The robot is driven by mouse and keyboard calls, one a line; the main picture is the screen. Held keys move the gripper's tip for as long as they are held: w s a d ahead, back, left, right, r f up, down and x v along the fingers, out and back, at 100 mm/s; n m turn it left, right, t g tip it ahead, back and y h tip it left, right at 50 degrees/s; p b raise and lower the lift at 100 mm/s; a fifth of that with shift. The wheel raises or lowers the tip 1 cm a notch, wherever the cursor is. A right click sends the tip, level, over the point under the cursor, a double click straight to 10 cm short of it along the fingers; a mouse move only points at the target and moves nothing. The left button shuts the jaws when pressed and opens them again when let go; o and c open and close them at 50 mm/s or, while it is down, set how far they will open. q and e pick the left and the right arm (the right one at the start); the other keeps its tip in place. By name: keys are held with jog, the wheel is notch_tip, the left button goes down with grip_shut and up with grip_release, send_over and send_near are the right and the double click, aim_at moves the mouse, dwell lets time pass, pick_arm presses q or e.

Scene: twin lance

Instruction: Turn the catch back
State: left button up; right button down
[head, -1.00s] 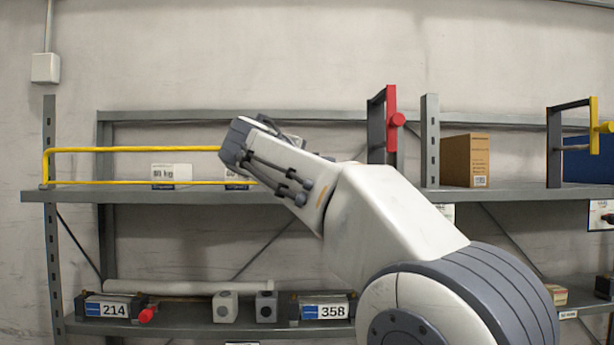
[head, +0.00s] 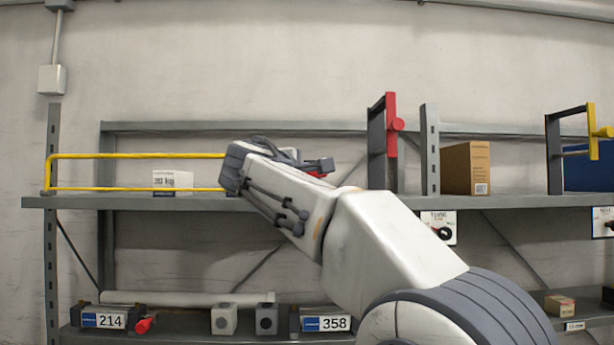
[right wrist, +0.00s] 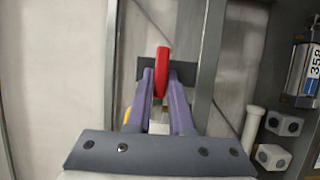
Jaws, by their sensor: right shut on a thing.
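My right gripper (right wrist: 162,108) is shut on a red piece, which I take to be the catch (right wrist: 161,66). In the right wrist view the red piece stands upright between the two purple-grey fingers, in front of a dark plate (right wrist: 150,69). In the head view my right arm reaches to the upper shelf and hides its fingers. A small red bit of the catch (head: 318,174) and a dark part show just right of the wrist. How far the catch is turned cannot be told. My left gripper is not in view.
A yellow rail (head: 130,156) runs along the upper shelf (head: 120,202), left of my wrist. A red upright bar (head: 391,140) with a knob, a brown box (head: 465,167) and a yellow-barred frame (head: 592,130) stand right. Numbered units (head: 103,320) and grey blocks (head: 266,319) sit below.

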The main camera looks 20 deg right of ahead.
jog(key=c, duration=0.8)
grip_release()
jog(key=shift+c, duration=0.2)
jog(key=shift+a, duration=0.1)
jog(key=shift+s+a+f+b, duration=0.1)
jog(key=shift+s+a+b, duration=0.1)
jog(key=shift+s+b, duration=0.15)
jog(key=b+v, duration=0.3)
jog(key=v, duration=0.6)
jog(key=shift+s+b, duration=0.25)
jog(key=shift+b, duration=0.1)
jog(key=shift+a, duration=0.1)
